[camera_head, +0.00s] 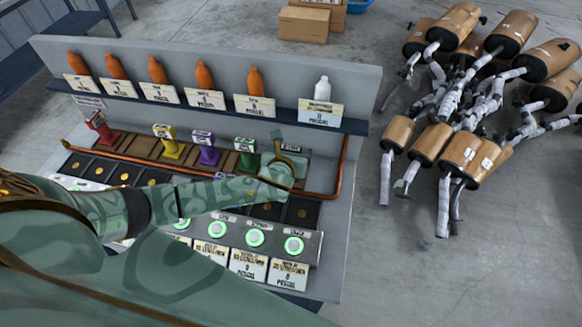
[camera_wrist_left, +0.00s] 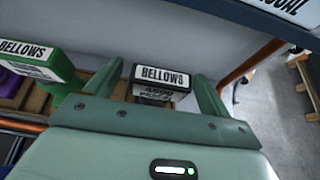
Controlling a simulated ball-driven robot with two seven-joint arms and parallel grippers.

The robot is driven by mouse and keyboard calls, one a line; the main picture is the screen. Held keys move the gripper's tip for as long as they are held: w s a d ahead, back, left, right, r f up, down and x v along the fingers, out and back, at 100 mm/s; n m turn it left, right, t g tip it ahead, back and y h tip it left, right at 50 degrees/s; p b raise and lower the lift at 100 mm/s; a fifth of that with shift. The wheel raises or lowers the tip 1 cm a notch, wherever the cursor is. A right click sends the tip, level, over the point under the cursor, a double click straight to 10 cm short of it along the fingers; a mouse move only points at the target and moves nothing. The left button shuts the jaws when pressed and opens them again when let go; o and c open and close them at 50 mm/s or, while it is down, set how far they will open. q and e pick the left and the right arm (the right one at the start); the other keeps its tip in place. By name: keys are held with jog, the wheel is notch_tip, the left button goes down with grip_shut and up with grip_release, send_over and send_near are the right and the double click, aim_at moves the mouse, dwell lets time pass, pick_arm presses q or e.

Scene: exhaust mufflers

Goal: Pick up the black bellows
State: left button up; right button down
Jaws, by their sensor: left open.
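The black bellows (camera_wrist_left: 160,82) stands upright in the left wrist view, with a white label reading "BELLOWS" on its top. It is between the two fingers of my left gripper (camera_wrist_left: 158,74), with a gap on both sides. The gripper is open. In the head view my left gripper (camera_head: 288,152) is over the right end of the bellows row and mostly hides the black bellows; a small white label shows there. My right gripper is not in view.
Green (camera_head: 246,152), purple (camera_head: 207,150), yellow (camera_head: 168,146) and red bellows (camera_head: 100,128) stand to the left on a wooden rack. A copper pipe (camera_head: 338,172) borders the rack. Orange bottles (camera_head: 204,76) and one white bottle (camera_head: 322,88) stand on the shelf above. Mufflers (camera_head: 460,150) lie right.

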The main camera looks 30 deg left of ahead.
pick_arm(q)
jog(key=c, duration=1.6)
